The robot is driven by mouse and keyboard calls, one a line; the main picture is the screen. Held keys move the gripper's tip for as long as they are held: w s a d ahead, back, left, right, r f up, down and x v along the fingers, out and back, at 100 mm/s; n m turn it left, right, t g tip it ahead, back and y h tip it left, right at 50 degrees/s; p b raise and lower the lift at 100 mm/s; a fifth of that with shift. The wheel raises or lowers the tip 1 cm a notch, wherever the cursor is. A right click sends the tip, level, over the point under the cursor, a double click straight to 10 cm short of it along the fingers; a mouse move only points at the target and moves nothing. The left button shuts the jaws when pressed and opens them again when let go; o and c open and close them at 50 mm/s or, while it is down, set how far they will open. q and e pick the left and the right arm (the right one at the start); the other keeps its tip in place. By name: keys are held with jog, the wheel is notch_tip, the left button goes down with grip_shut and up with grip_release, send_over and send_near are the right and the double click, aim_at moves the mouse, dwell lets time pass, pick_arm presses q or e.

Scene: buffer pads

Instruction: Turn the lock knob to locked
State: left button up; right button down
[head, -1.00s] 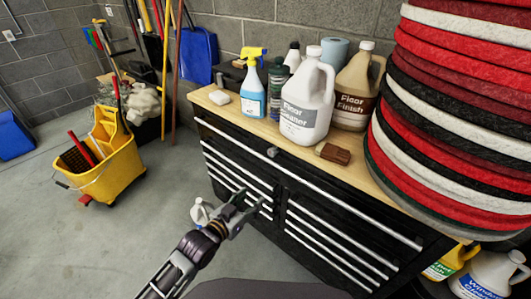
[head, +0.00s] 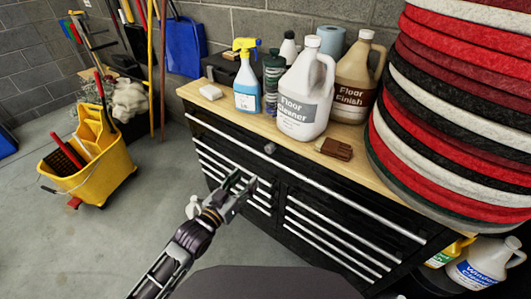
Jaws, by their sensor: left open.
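The lock knob (head: 269,148) is a small grey round piece on the front of the black tool cabinet (head: 325,177), just below the wooden top and above the drawers. Its turn position is too small to tell. My left gripper (head: 243,184) is open and empty, in front of the cabinet drawers. It is below and a little left of the knob in the picture, apart from it. My right gripper is not in view.
On the wooden top (head: 208,103) stand a floor cleaner jug (head: 303,95), a floor finish jug (head: 351,80), a spray bottle (head: 247,85) and a brown brush (head: 334,149). Stacked pads (head: 455,110) stand at right. A yellow mop bucket (head: 90,165) stands left on open floor.

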pick_arm(q)
jog(key=shift+r+n, duration=0.3)
jog(key=shift+r, duration=0.2)
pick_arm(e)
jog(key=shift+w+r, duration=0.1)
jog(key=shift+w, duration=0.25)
pick_arm(q)
jog(key=shift+w+d, duration=0.1)
jog(key=shift+w, duration=0.05)
